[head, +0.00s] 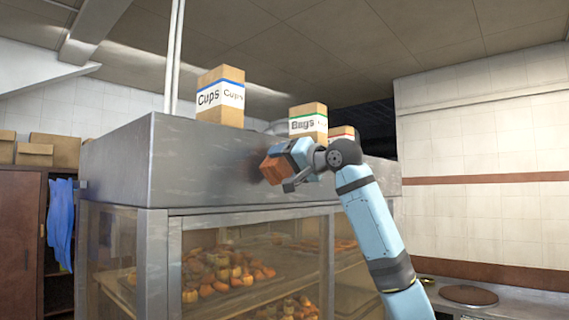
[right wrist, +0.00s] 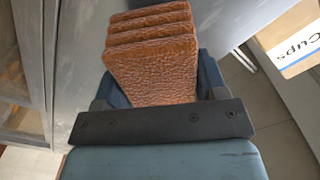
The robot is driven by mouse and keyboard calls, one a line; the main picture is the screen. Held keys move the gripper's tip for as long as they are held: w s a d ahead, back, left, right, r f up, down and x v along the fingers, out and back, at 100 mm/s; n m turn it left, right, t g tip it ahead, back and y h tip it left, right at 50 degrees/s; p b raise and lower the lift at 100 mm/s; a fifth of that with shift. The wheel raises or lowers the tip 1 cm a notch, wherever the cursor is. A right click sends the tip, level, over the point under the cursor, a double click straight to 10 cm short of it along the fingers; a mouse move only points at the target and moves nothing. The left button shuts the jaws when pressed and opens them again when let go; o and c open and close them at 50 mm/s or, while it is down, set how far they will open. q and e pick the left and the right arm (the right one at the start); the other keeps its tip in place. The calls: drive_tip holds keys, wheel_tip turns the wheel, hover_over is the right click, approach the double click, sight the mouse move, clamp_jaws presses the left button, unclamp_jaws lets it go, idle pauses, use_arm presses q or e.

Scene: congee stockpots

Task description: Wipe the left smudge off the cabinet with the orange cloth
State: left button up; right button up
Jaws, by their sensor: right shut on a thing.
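The orange cloth (head: 273,171) is a folded, textured pad in my right gripper (head: 283,166). In the right wrist view the cloth (right wrist: 152,62) shows several stacked layers between the fingers of the gripper (right wrist: 160,85). The steel cabinet (head: 195,165) has a plain grey upper band above glass panes. A dark, blurred patch (head: 257,163) shows on this band just beside the cloth, partly hidden by the cloth and gripper. I cannot tell whether the cloth touches the band. My left gripper is not in view.
On the cabinet top stand a Cups box (head: 221,97), a Bags box (head: 308,120) and a third box (head: 342,132) behind my right arm. Trays of food (head: 222,275) sit behind the glass. A blue cloth (head: 61,222) hangs at the left. Open air lies before the cabinet.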

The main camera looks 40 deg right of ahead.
drive_tip(key=shift+w+a+p, duration=0.1)
drive_tip(key=shift+w+p, duration=0.5)
drive_tip(key=shift+w, duration=0.4)
drive_tip(key=shift+d+p, duration=0.4)
drive_tip(key=shift+d, duration=1.7)
drive_tip(key=w+d+p, duration=0.1)
drive_tip(key=d+p, duration=0.1)
drive_tip(key=d, duration=0.5)
drive_tip(key=shift+d, duration=0.35)
drive_tip(key=shift+a, duration=0.1)
